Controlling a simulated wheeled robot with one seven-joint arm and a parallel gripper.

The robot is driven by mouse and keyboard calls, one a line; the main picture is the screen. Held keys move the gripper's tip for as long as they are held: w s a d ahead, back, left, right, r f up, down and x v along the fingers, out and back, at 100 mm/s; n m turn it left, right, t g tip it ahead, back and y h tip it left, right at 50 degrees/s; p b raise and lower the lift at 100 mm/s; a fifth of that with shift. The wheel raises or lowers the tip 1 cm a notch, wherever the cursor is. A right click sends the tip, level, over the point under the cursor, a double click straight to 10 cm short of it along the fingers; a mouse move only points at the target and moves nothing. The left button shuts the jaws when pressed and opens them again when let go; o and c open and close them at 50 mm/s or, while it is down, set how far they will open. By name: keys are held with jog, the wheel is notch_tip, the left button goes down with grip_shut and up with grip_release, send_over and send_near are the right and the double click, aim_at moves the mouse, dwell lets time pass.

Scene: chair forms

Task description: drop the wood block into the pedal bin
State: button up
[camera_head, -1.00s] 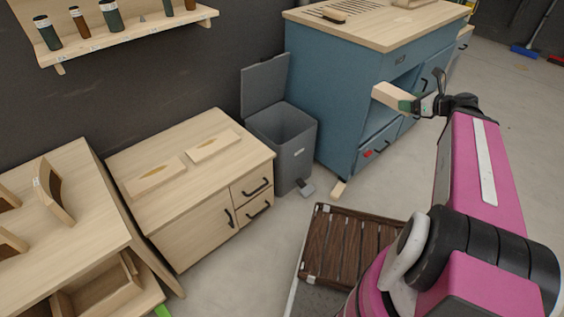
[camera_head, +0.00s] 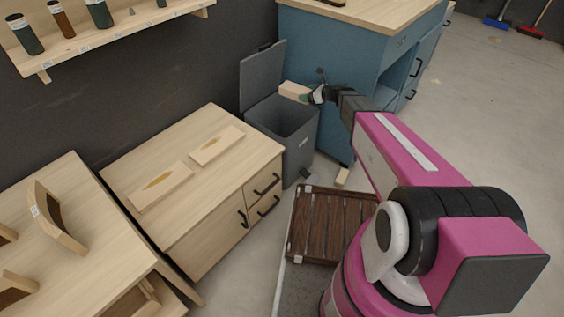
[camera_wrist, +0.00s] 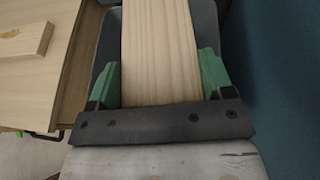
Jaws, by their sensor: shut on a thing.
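The pale wood block (camera_head: 294,90) is held in my gripper (camera_head: 309,96), above the right part of the grey pedal bin (camera_head: 299,158). The bin's lid (camera_head: 263,77) stands open at the back, and its dark opening shows below and left of the block. In the wrist view the block (camera_wrist: 160,50) runs away from the camera between the two green finger pads of my gripper (camera_wrist: 160,82). Parts of the bin's grey edge show beside and beyond the block, which hides most of the opening there.
A blue workbench (camera_head: 345,60) stands right beside the bin. A pale cabinet (camera_head: 200,215) with two wood pieces on top stands to its left. A brown slatted pallet (camera_head: 330,225) lies on the floor in front. Open floor lies to the right.

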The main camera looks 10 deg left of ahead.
jog(key=w+a+f, duration=0.1)
jog(key=a+f, duration=0.5)
jog(key=f, duration=0.5)
jog(key=shift+g, duration=0.3)
jog(key=shift+f, duration=0.1)
jog(key=o, duration=1.1)
jog(key=shift+c, duration=0.2)
jog(key=v, duration=1.1)
